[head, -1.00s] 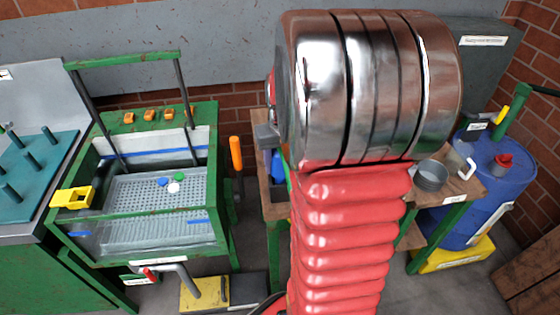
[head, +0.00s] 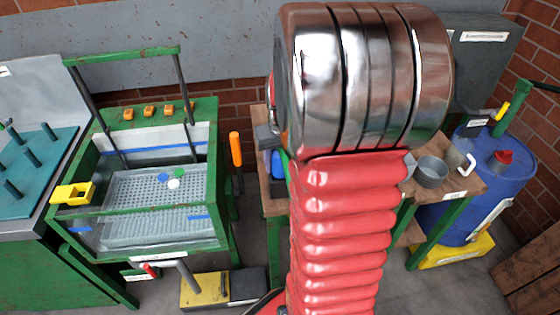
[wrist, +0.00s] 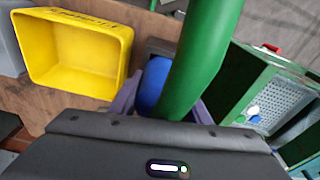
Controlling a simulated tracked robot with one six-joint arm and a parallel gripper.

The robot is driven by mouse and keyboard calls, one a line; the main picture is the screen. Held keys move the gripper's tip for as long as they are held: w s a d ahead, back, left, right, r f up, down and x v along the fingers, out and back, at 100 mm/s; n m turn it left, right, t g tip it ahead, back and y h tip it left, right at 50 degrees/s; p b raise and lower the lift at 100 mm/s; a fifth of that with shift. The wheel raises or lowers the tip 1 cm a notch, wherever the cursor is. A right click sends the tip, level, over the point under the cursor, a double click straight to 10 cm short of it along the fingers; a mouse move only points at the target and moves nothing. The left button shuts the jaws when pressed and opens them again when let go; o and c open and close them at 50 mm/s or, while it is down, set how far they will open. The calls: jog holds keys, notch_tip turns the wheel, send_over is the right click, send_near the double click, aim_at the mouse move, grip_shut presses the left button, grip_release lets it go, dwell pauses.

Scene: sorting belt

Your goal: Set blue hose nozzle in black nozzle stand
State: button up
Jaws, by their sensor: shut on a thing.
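The blue hose nozzle (wrist: 152,85) shows in the wrist view between the purple-grey fingers of my gripper (wrist: 163,105). My gripper is shut on it. A thick green tube or post (wrist: 195,60) crosses in front and hides part of the nozzle and of the grip. In the head view a small blue patch (head: 277,163) shows at the left edge of my red arm, beside the wooden bench. My arm hides most of my gripper there. I cannot make out the black nozzle stand with certainty.
In the wrist view a yellow bin (wrist: 80,55) stands on the wooden surface at left. A green-framed tank (head: 140,250) with a perforated tray is left in the head view. A grey pot (head: 431,173) stands on the bench at right, near a blue drum (head: 500,190).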

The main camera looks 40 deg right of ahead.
jog(key=shift+f, duration=0.55)
dwell(0.9)
jog(key=o, duration=1.3)
jog(key=shift+r, duration=0.1)
jog(key=r, duration=0.4)
jog(key=s+r, duration=0.1)
jog(key=r, duration=0.4)
jog(key=a+r, duration=0.1)
jog(key=r, duration=0.3)
jog(key=shift+s+r, duration=0.15)
jog(key=shift+s, duration=0.25)
jog(key=shift+d, duration=0.1)
